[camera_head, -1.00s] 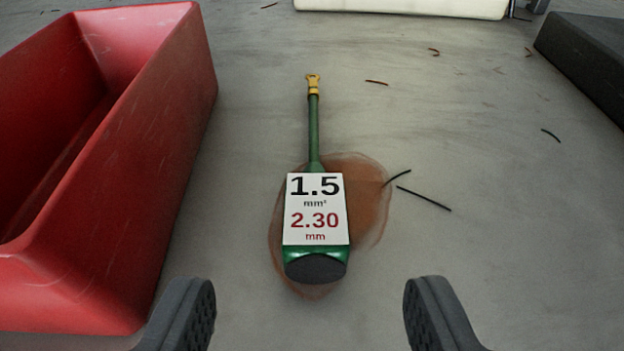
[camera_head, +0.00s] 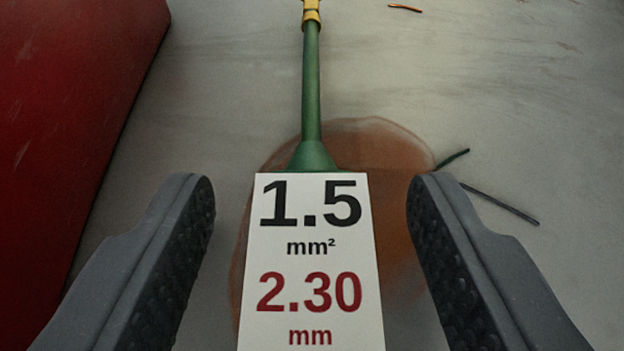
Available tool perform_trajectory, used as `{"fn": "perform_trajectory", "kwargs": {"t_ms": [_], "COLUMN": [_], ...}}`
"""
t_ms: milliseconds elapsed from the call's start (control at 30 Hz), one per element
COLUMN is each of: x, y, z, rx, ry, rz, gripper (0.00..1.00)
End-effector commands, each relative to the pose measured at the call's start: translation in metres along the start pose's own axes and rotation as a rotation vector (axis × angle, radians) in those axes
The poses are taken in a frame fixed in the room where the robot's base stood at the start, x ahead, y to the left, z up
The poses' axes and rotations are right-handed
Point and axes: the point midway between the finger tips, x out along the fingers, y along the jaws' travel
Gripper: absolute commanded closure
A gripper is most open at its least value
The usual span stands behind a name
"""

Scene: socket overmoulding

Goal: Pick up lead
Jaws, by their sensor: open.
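The lead (camera_head: 312,95) lies on the grey surface, pointing away from me. It has a green stem, a yellow terminal (camera_head: 311,17) at its far end, cut by the top edge of the picture, and a wider near body. A white label (camera_head: 312,260) on the body reads 1.5 mm² and 2.30 mm. The near end of the lead is out of the picture. My gripper (camera_head: 311,205) is open, with one finger on each side of the labelled body. Gaps show between both fingers and the label; I see no contact.
A red bin (camera_head: 70,110) stands close on the left, beside my left finger. A brown stain (camera_head: 385,150) lies under the lead. Dark wire scraps (camera_head: 505,205) lie to the right, and a copper scrap (camera_head: 405,8) at the top. The surface at upper right is mostly clear.

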Motion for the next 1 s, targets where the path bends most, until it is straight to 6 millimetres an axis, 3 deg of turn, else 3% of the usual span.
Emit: {"fn": "perform_trajectory", "kwargs": {"t_ms": [233, 267, 400, 433, 767, 1000], "x": [0.001, 0.001, 0.001, 0.001, -0.001, -0.016], "y": [0.0, 0.0, 0.0, 0.0, 0.0, 0.0], "z": [-0.001, -0.001, -0.001, -0.001, -0.005, -0.041], "rx": [0.0, -0.001, -0.001, -0.001, -0.001, -0.004], "ry": [0.001, 0.001, 0.001, 0.001, 0.002, 0.004], "rz": [0.0, 0.0, 0.0, 0.0, 0.0, 0.0], "gripper": [0.47, 0.53, 0.92, 0.96, 0.96, 0.96]}}
